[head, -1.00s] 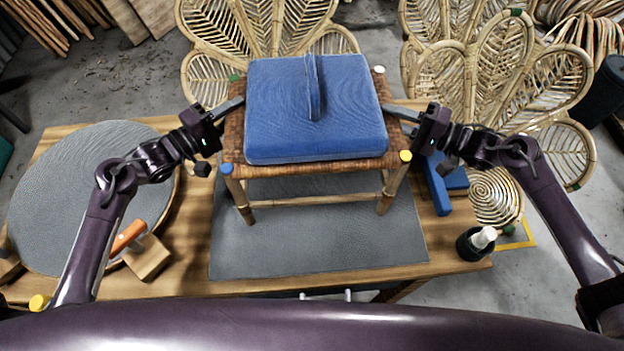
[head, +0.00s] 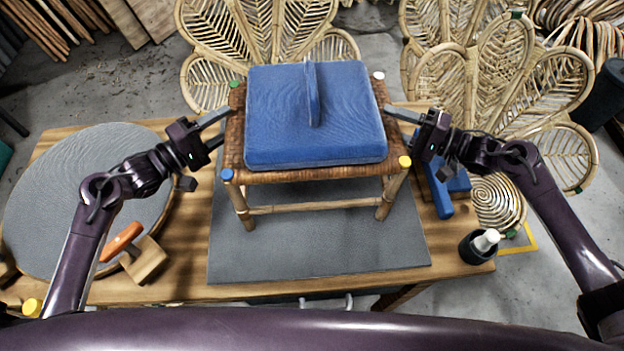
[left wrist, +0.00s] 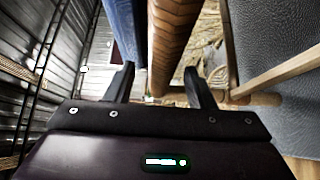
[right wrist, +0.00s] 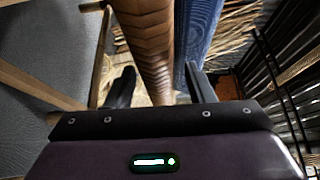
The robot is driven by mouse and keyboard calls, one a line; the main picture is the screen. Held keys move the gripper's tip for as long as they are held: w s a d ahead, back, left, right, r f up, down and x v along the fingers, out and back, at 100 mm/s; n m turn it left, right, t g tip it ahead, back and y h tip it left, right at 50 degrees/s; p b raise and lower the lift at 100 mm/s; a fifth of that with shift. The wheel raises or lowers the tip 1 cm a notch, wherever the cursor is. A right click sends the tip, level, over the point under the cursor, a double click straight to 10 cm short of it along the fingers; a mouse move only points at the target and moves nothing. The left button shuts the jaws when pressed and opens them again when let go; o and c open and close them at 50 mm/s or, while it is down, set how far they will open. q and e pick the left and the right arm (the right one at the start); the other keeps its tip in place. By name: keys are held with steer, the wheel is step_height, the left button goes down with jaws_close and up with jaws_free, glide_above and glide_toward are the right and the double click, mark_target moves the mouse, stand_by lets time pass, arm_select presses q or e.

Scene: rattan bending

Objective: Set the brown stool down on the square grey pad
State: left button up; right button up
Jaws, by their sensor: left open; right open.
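The brown stool (head: 235,140) has a woven seat and coloured corner caps; a blue cushion (head: 350,110) with an upright blue fin lies on it. The stool stands upright over the square grey pad (head: 300,255). Its front feet appear to rest on the pad; its back feet are hidden. My left gripper (head: 222,118) is open at the seat's left side. In the left wrist view the woven edge (left wrist: 172,45) runs between its spread fingers. My right gripper (head: 394,114) is open at the right side, with the woven edge (right wrist: 150,45) between its fingers.
A round grey mat (head: 80,200) and an orange-handled wooden tool (head: 122,243) lie on the wooden table (head: 190,265) at left. A blue tool (head: 440,190) and a dark cup with a white-capped bottle (head: 484,243) are at right. Rattan chair backs (head: 470,80) stand behind.

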steer(key=shift+s+d, duration=0.1)
steer(key=shift+d, duration=0.05)
arm_select(q)
steer(key=v, duration=0.9)
arm_select(e)
steer(key=v, duration=1.1)
steer(key=shift+s+d, duration=0.15)
steer(key=shift+d, duration=0.15)
arm_select(q)
steer(key=s+a+p, duration=0.1)
steer(key=a, duration=0.5)
steer(key=shift+s, duration=0.4)
arm_select(e)
steer(key=shift+r, duration=0.7)
arm_select(q)
steer(key=shift+d, duration=0.1)
step_height(320, 180, up, 9)
steer(key=p, duration=1)
steer(key=shift+p, duration=0.35)
arm_select(e)
step_height(320, 180, up, 10)
steer(key=shift+r, duration=0.2)
